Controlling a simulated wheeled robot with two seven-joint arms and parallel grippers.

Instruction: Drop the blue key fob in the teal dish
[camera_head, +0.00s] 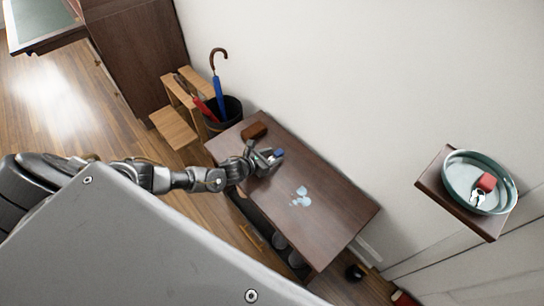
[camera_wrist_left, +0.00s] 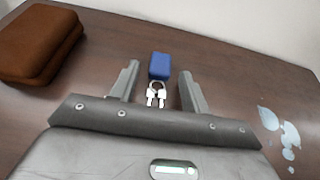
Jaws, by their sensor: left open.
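The blue key fob (camera_wrist_left: 159,66) lies on the dark wooden table (camera_head: 335,205), with a ring and silver keys (camera_wrist_left: 156,95) on its near side. In the head view the fob (camera_head: 278,153) shows just beyond my left gripper (camera_head: 268,158). My left gripper (camera_wrist_left: 158,84) is open; its two fingers stand on either side of the keys, with the fob between and slightly beyond the tips. The teal dish (camera_head: 459,192) sits on a small wall shelf at the right and holds a red fob (camera_head: 487,182) with keys. My right gripper is not in view.
A brown wallet-like item (camera_head: 254,130) lies on the table left of the fob; it also shows in the wrist view (camera_wrist_left: 38,42). Pale blue patches (camera_head: 300,196) mark the tabletop. An umbrella stand (camera_head: 232,108) is behind the table's left end. The wall runs along the back.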

